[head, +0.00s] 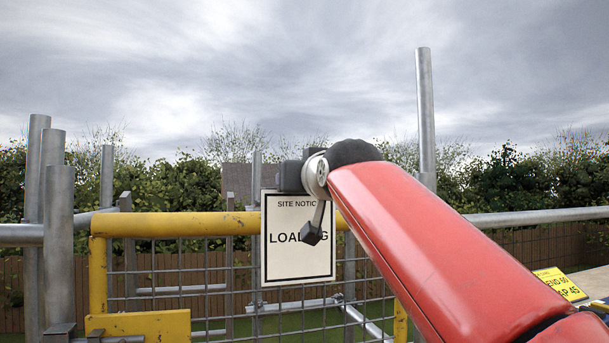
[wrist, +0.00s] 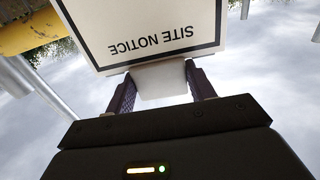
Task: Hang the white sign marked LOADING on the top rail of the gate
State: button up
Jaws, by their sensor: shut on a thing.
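The white sign (head: 275,265) has a black border and reads SITE NOTICE above LOADING; part of the lettering is hidden behind my arm. It hangs upright in front of the gate's yellow top rail (head: 170,224), its top edge above the rail. In the wrist view the sign (wrist: 145,25) appears upside down. My gripper (wrist: 160,80) is shut on a pale tab at the sign's top edge. In the head view my gripper (head: 290,177) is at the sign's top, fingertips hidden. I cannot tell whether the sign touches the rail, which also shows in the wrist view (wrist: 28,33).
Grey scaffold posts (head: 59,250) stand left of the gate, and another post (head: 426,120) rises at right. A grey rail (head: 540,216) runs right. A yellow sign (head: 560,284) lies at lower right. Wire mesh (head: 215,285) fills the gate; open sky is above.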

jog(key=shift+w+a+f, duration=0.3)
jog(key=shift+w+f, duration=0.4)
jog(key=shift+w, duration=0.4)
jog(key=shift+w+a+f, duration=0.3)
jog(key=shift+w+f, duration=0.35)
jog(key=shift+w, duration=0.5)
jog(key=shift+w+a+f, duration=0.3)
jog(key=shift+w+f, duration=0.4)
jog(key=shift+w, duration=0.4)
jog(key=o, duration=1.2)
jog(key=shift+w+f, duration=0.15)
jog(key=shift+o, duration=1)
